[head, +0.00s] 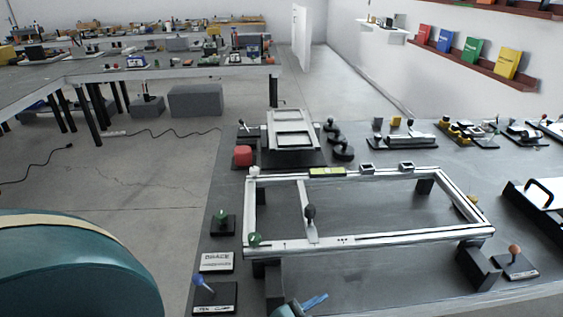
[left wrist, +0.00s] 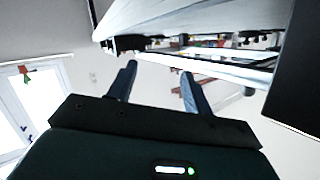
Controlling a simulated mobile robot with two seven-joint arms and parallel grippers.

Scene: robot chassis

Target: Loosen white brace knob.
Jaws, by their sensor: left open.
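A white knob (head: 254,171) sits at the far left corner of a silver rectangular frame (head: 375,239) on the dark table in the head view. A crossbar (head: 304,196) spans the frame, with a black knob (head: 310,211) on it. A green knob (head: 254,239) sits at the near left corner. A plate lettered BRACE (head: 216,262) lies left of the frame. My left gripper (left wrist: 158,72) is open in the left wrist view, with nothing between its fingers. I cannot make out the white knob there. My right gripper is not clearly seen.
A blue-handled post (head: 199,281) and an orange-topped post (head: 514,250) stand near the front. A blue item (head: 313,302), not clearly identifiable, shows at the bottom edge.

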